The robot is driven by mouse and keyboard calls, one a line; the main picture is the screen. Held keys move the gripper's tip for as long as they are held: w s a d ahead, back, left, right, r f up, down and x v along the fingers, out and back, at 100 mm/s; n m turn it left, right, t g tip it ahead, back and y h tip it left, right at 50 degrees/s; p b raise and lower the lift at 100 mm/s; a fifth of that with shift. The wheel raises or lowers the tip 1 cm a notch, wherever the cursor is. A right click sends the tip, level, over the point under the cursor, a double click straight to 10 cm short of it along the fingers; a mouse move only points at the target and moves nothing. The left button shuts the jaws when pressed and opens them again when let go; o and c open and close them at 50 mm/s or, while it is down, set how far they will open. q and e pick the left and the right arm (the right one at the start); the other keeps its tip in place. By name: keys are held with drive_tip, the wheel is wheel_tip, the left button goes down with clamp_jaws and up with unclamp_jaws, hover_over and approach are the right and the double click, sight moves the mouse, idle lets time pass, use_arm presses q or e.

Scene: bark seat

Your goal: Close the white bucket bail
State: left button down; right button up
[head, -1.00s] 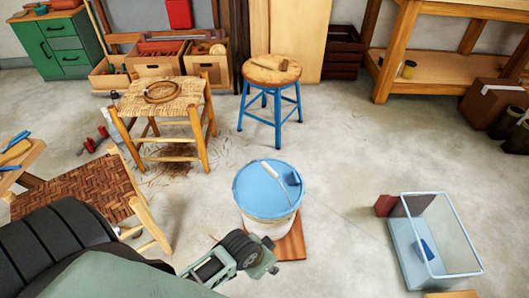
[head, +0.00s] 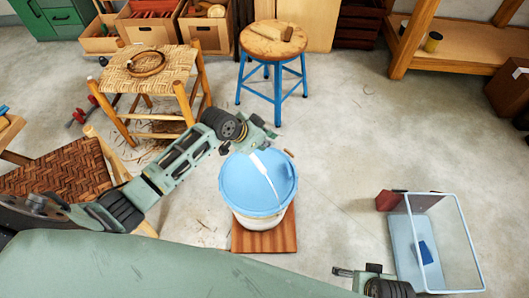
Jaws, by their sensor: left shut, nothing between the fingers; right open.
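The white bucket (head: 262,219) stands upright on a reddish-brown board, its top round and light blue. A slim white bar (head: 263,171) lies slanted across the blue top; I cannot tell whether it belongs to the bail. A small tan piece (head: 288,153) shows at the far right rim. My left gripper (head: 268,131) is shut and empty just beyond the bucket's far rim; whether it touches the bucket is unclear. My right gripper (head: 343,272) is open at the bottom edge, right of the bucket and apart from it.
A clear bin (head: 398,250) with a blue item inside stands at the right, close to my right gripper. A blue stool (head: 277,82) and a woven stool (head: 150,68) stand behind. A brown woven seat (head: 62,172) is at the left. Floor between bucket and bin is clear.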

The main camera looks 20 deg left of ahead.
use_arm(q)
drive_tip(key=shift+s+a+f+b, duration=0.15)
drive_tip(key=shift+f+b, duration=0.25)
drive_tip(key=shift+f, duration=1)
drive_tip(key=shift+s+f+b, duration=0.1)
drive_tip(key=shift+f+b, duration=0.25)
drive_tip(key=shift+f, duration=1)
use_arm(e)
drive_tip(key=w+v, duration=0.1)
drive_tip(key=v, duration=0.6)
drive_tip(key=shift+w+r, duration=0.15)
drive_tip(key=shift+w, duration=0.4)
drive_tip(key=shift+s+d, duration=0.1)
drive_tip(key=shift+s, duration=0.05)
